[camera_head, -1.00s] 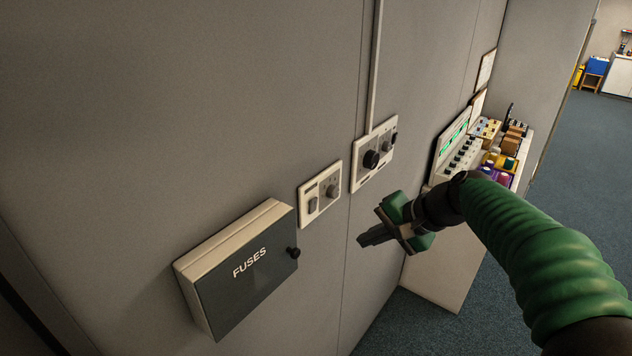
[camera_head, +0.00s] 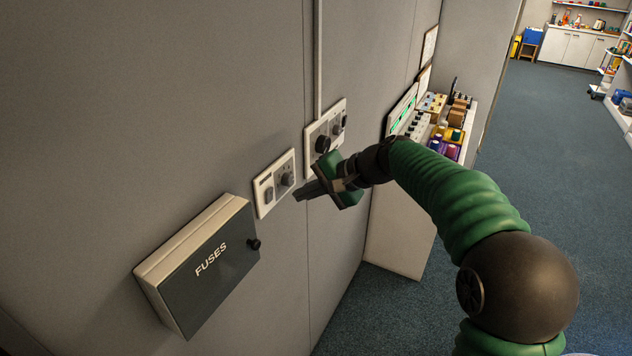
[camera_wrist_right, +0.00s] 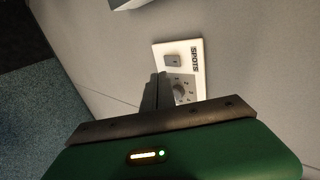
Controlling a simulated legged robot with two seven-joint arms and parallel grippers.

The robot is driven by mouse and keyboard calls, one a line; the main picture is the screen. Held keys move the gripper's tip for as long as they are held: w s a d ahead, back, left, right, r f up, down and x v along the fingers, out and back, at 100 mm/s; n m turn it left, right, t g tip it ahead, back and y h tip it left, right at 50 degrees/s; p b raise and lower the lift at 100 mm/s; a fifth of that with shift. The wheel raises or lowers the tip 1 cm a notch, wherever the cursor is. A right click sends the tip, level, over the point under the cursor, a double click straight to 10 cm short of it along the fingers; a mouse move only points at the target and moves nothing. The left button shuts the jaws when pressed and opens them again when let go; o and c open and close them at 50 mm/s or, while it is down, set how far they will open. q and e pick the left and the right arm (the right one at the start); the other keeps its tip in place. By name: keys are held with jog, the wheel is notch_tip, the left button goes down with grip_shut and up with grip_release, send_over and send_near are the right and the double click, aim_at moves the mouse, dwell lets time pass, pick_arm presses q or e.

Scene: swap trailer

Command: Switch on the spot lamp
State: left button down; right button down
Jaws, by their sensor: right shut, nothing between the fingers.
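A white wall plate (camera_head: 277,195) carries a rocker switch (camera_head: 268,194) and a round knob (camera_head: 287,179). In the right wrist view the plate (camera_wrist_right: 160,50) is labelled SPOTS, with the switch (camera_wrist_right: 172,61) beyond the numbered knob (camera_wrist_right: 181,92). My right gripper (camera_head: 298,195) is shut and empty, its fingertips just right of the plate near the knob. In the right wrist view its dark fingers (camera_wrist_right: 153,92) overlap the plate's edge and partly cover the knob. I cannot tell whether they touch it. The lamp is not visible, nor is my left gripper.
A grey FUSES box (camera_head: 203,262) juts from the wall left of and below the plate. A larger control plate (camera_head: 312,140) with knobs is to the right, behind my gripper. A console (camera_head: 400,225) with coloured items stands further right. Open floor lies beyond.

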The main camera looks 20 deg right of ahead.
aim_at(267, 188)
jog(key=w+a+p, duration=0.1)
jog(key=w+a+f+p, duration=0.1)
jog(key=w, duration=0.1)
jog(key=w+a+p, duration=0.1)
jog(key=w, duration=0.1)
jog(key=shift+a+f, duration=0.15)
jog(key=shift+a, duration=0.25)
jog(key=shift+w+a+r+p, duration=0.15)
jog(key=shift+r+p, duration=0.35)
jog(key=shift+p, duration=0.6)
jog(key=shift+w+f+p, duration=0.1)
jog(key=shift+f+p, duration=0.2)
jog(key=shift+f, duration=0.15)
jog(key=shift+r+p, duration=0.4)
jog(key=shift+r, duration=0.45)
